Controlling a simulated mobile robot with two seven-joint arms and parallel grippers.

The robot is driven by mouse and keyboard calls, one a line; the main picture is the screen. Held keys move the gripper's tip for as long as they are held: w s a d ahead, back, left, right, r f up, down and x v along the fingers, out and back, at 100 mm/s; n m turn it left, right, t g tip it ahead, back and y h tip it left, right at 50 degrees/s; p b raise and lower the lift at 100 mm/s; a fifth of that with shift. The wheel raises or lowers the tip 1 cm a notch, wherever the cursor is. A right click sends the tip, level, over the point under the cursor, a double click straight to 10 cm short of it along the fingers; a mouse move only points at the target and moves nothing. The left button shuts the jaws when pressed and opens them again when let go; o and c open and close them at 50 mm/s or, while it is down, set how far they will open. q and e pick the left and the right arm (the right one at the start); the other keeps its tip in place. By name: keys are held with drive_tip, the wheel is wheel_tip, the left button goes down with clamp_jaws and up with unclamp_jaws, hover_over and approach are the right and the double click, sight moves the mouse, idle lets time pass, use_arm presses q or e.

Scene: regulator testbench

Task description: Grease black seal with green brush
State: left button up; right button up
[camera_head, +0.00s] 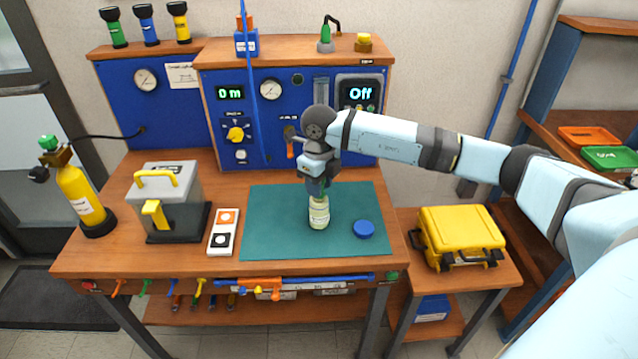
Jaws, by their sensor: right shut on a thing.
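My right gripper (317,187) points down over the green mat, right at the mouth of a pale yellow-green jar (319,213). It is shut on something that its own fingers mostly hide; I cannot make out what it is. The jar stands upright on the mat, with a blue round cap (363,229) lying to its right. A white plate (222,232) left of the mat carries an orange square and a black square (221,240) with pale round centres; the black one may hold the black seal. I cannot clearly pick out the green brush. My left gripper is out of view.
The green mat (270,229) is mostly clear. A grey box with a yellow handle (165,190) and a yellow cylinder (80,195) stand at the left. Coloured tools (200,287) hang at the front edge. A yellow case (458,236) sits on the right side table.

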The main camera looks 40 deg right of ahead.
drive_tip(key=shift+r+p, duration=1.8)
drive_tip(key=shift+r, duration=1.7)
